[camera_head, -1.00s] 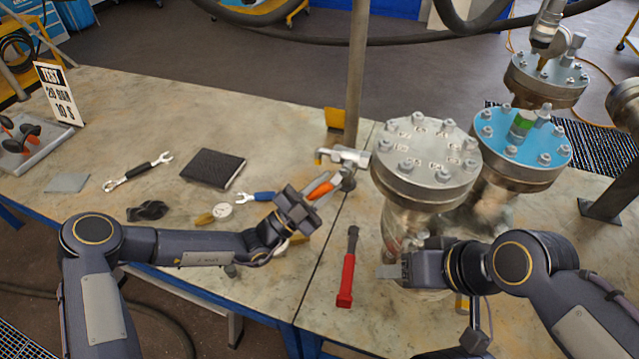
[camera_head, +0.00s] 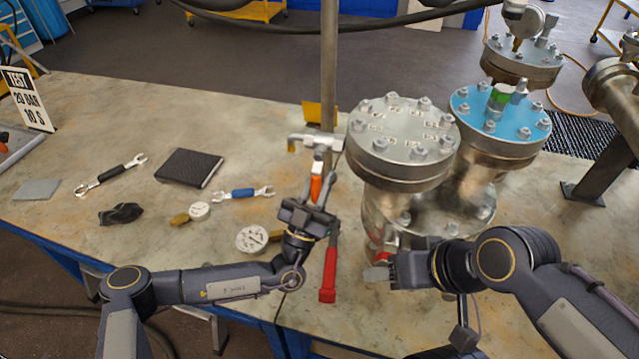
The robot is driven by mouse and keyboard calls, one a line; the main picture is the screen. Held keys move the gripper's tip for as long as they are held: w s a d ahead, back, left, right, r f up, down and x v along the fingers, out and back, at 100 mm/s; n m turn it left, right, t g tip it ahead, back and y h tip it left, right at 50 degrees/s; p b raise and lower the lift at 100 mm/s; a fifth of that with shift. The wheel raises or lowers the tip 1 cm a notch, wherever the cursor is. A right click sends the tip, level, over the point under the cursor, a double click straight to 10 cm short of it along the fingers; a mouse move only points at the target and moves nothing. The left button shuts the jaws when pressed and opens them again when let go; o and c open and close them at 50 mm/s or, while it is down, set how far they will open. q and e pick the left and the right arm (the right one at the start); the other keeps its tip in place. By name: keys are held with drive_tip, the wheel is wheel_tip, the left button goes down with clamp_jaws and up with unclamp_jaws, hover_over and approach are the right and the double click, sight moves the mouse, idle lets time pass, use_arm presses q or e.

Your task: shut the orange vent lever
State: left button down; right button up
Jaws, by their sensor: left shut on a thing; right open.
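The orange vent lever (camera_head: 316,187) hangs below a silver vent valve (camera_head: 316,142) at the left of the near flanged vessel (camera_head: 403,150). The lever points toward me, nearly straight down in the picture. My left gripper (camera_head: 311,203) is shut on the orange lever, and its fingers hide part of it. My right gripper (camera_head: 377,272) is open, low at the front of the near vessel. Something red shows just above its fingertips; I cannot tell whether they touch it.
A red-handled hammer (camera_head: 328,275) lies just right of my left gripper. A blue-topped vessel (camera_head: 500,120) stands behind the near one. Gauges (camera_head: 252,239), wrenches (camera_head: 243,193) and a black notebook (camera_head: 189,168) lie on the bench at left. A metal post rises behind the valve.

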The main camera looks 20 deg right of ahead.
idle(0.5)
use_arm(q)
drive_tip(key=c, duration=1.3)
unclamp_jaws()
drive_tip(key=shift+d, duration=0.1)
drive_tip(key=shift+o, duration=0.2)
drive_tip(key=b+v, duration=0.1)
drive_tip(key=v, duration=0.7)
drive_tip(key=shift+b, duration=0.35)
